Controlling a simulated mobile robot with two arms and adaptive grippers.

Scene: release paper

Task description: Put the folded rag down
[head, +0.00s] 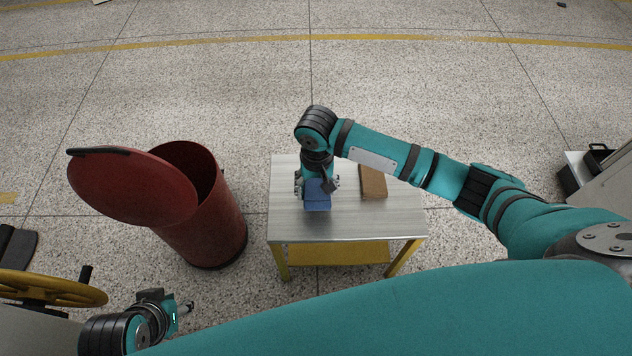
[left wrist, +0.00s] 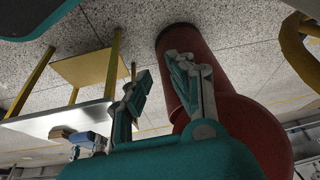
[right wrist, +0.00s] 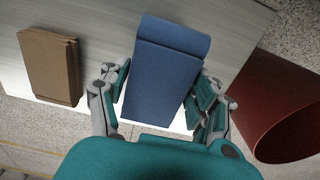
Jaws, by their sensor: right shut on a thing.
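The folded blue rag (head: 317,196) is at the small grey table (head: 355,225), near its left side. It also shows in the right wrist view (right wrist: 165,75), between the fingers of my right gripper (right wrist: 160,100). My right gripper (head: 317,185) is shut on the rag from above, at or just over the tabletop; I cannot tell whether the rag touches it. In the left wrist view the blue rag (left wrist: 82,138) shows small by the table. My left gripper (left wrist: 160,88) is open and empty, low at the lower left of the head view (head: 188,307).
A brown folded block (head: 373,182) lies on the table right of the rag. A red bin (head: 215,225) with its lid (head: 130,185) open stands left of the table. A yellow handwheel (head: 50,290) is at the lower left. The table's front right is clear.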

